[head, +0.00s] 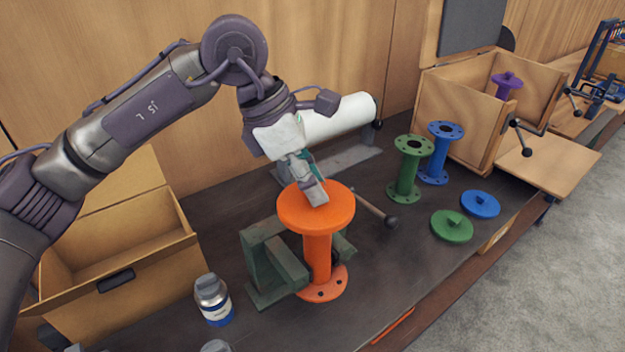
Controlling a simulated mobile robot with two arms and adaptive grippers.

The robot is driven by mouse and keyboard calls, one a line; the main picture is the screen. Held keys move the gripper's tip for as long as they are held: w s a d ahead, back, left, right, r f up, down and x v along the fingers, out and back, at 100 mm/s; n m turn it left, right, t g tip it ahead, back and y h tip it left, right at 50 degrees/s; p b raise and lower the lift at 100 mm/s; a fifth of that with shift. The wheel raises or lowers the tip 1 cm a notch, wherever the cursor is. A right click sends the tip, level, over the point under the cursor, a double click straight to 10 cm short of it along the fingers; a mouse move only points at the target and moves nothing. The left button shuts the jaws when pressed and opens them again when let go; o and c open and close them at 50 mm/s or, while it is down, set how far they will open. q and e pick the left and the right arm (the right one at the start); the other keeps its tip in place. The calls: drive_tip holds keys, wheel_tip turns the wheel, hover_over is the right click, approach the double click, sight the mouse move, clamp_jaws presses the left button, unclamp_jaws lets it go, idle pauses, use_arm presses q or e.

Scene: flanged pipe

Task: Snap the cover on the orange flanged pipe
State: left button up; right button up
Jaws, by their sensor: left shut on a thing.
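The orange flanged pipe (317,258) stands upright in a dark green vise (270,262) on the workbench, its lower flange with bolt holes showing. An orange round cover (316,215) lies over the pipe's top and hides its upper flange. I cannot tell whether the cover is fully seated. My left gripper (316,192) reaches down from above and is shut on the cover at its middle; the fingertips hide the knob. My right gripper is not in view.
Green (405,170) and blue (438,155) flanged pipes stand to the right, with green (452,226) and blue (480,204) covers before them. A wooden crate (480,100) stands behind. An open wooden box (120,260) and a bottle (213,300) are left. The vise handle (375,210) sticks out right.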

use_arm(q)
drive_tip(key=shift+f+b, duration=0.1)
drive_tip(key=shift+b, duration=0.2)
idle(0.6)
drive_tip(key=o, duration=1)
drive_tip(key=shift+o, duration=0.5)
drive_tip(key=o, duration=0.4)
drive_tip(key=shift+w+a+r+p, duration=0.1)
drive_tip(key=shift+r+p, duration=1.55)
drive_tip(key=shift+r, duration=1.15)
